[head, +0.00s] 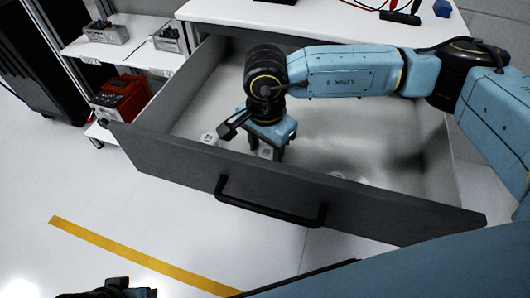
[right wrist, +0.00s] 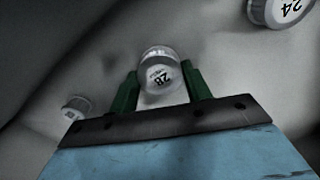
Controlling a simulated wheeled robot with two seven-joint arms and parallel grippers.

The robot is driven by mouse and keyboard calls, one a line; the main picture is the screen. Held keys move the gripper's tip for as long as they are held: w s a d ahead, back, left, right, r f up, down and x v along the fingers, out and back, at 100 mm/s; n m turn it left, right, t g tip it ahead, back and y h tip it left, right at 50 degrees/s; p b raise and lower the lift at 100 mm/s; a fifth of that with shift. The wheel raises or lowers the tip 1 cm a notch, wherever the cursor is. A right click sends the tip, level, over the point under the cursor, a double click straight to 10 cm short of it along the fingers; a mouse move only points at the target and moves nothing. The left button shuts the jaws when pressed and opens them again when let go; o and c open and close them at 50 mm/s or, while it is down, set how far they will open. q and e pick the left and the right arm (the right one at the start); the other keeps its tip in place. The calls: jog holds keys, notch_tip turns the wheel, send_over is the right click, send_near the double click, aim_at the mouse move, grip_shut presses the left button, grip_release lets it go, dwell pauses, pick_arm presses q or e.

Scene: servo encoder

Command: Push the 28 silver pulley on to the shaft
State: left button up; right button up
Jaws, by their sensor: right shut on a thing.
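The 28 silver pulley (right wrist: 160,72) is between the green fingers of my right gripper (right wrist: 160,90) in the right wrist view, its numbered face toward the camera. In the head view my right gripper (head: 266,148) points down inside the open drawer, shut on the pulley (head: 265,152), which is mostly hidden there. Whether the pulley touches the drawer floor is unclear. My left arm's dark end (head: 112,291) shows at the bottom left edge of the head view; its fingers cannot be made out. I cannot make out the shaft.
The open drawer (head: 190,160) has a dark front with a black handle (head: 268,207). A pulley marked 24 (right wrist: 287,10) and another small pulley (right wrist: 76,106) lie in it. A white worktop (head: 300,18) is behind. Shelves with a red box (head: 124,97) stand left.

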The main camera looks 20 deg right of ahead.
aim_at(266, 153)
jog(key=shift+r+p, duration=1.8)
jog(key=shift+r, duration=1.75)
jog(key=shift+c, duration=0.2)
